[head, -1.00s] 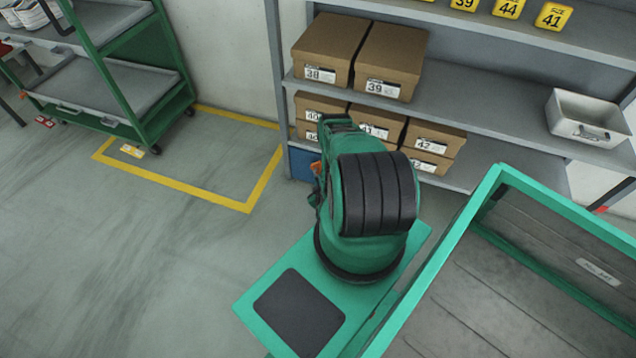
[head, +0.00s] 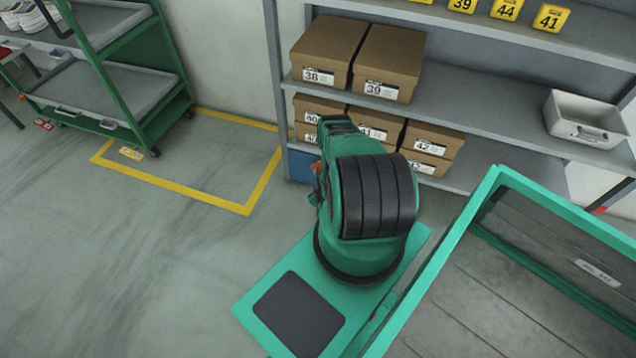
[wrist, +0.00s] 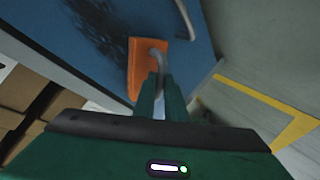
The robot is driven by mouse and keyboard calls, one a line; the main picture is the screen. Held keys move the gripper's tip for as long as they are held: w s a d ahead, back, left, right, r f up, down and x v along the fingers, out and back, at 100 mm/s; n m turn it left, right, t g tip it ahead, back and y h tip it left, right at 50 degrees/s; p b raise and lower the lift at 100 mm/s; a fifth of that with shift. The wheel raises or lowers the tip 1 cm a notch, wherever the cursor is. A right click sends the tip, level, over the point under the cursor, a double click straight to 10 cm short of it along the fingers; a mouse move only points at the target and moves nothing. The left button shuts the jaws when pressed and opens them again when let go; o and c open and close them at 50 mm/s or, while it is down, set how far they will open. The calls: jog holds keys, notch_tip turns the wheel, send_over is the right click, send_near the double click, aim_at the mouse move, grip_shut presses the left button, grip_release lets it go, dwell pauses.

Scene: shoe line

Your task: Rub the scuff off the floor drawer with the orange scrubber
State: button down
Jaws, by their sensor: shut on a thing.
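In the wrist view my gripper (wrist: 163,97) is shut on the grey curved handle of the orange scrubber (wrist: 136,80). The scrubber lies against, or very close to, the blue front of the floor drawer (wrist: 190,60); I cannot tell whether it presses on it. A dark, smeared scuff (wrist: 105,30) shows on the blue front, up and left of the scrubber. The drawer's grey handle (wrist: 184,18) is to the upper right. In the head view only a small part of the blue drawer (head: 302,166) shows at the foot of the shelf; my arm hides the gripper and scrubber.
Shoe boxes (head: 326,54) stand on the shelf rack above and right of the drawer. A grey bin (head: 587,118) sits on the shelf at right. A green cart (head: 160,75) stands at left.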

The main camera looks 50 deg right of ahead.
jog(key=s+d, duration=0.3)
jog(key=s, duration=0.3)
jog(key=shift+s+r, duration=0.2)
jog(key=shift+s, duration=0.05)
dwell(0.6)
jog(key=shift+w, duration=0.1)
jog(key=shift+w+a, duration=0.45)
jog(key=shift+w, duration=0.4)
jog(key=shift+w+a, duration=0.4)
jog(key=shift+w, duration=0.45)
jog(key=w+a, duration=0.5)
jog(key=w, duration=0.8)
jog(key=shift+a, duration=0.15)
jog(key=shift+s, duration=0.1)
